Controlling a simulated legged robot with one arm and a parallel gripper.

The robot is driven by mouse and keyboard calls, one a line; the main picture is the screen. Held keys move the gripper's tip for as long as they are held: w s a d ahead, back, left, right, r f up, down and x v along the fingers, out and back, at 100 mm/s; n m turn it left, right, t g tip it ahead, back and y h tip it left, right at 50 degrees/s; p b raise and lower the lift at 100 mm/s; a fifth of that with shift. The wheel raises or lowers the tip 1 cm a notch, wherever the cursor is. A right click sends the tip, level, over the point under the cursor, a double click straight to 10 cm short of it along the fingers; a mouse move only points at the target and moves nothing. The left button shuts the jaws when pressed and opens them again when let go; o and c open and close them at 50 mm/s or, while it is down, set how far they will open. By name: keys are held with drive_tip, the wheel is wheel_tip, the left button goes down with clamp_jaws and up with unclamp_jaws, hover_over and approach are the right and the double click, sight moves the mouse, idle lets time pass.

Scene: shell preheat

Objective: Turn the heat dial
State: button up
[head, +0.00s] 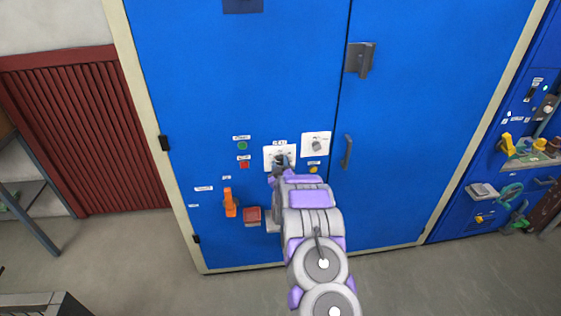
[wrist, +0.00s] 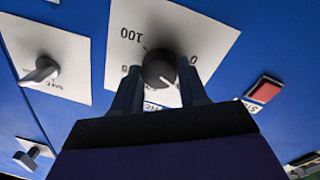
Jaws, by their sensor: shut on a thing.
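The heat dial is a dark round knob (wrist: 159,68) on a white plate (wrist: 205,30) printed with 0 and 100. In the wrist view a white mark shows on the knob's lower right side. My gripper (wrist: 158,90) has one dark finger on each side of the knob and is shut on it. In the head view my gripper (head: 281,164) reaches the white dial plate (head: 267,152) on the blue cabinet, and the arm hides part of the dial.
A second white plate with a grey knob (head: 317,145) sits to the right of the dial. Green (head: 242,146) and red (head: 244,165) buttons are to its left. An orange handle (head: 230,203) and a red box (head: 252,215) are below. A door handle (head: 347,152) sticks out at right.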

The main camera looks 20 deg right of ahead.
drive_tip(key=n+p, duration=0.2)
drive_tip(key=p, duration=0.1)
drive_tip(key=shift+a+r+n, duration=0.1)
drive_tip(key=shift+n, duration=0.3)
drive_tip(key=n+p, duration=0.3)
drive_tip(key=n, duration=0.1)
drive_tip(key=shift+p, duration=0.4)
drive_tip(key=shift+f+n+p, duration=0.2)
drive_tip(key=shift+n+p, duration=0.9)
drive_tip(key=shift+n, duration=0.6)
drive_tip(key=shift+f, duration=0.1)
drive_tip(key=o, duration=1.1)
drive_tip(key=shift+c, duration=0.2)
drive_tip(key=p+v, duration=0.1)
drive_tip(key=v, duration=1.6)
drive_tip(key=shift+s+f+p, duration=0.2)
drive_tip(key=shift+f+p, duration=0.2)
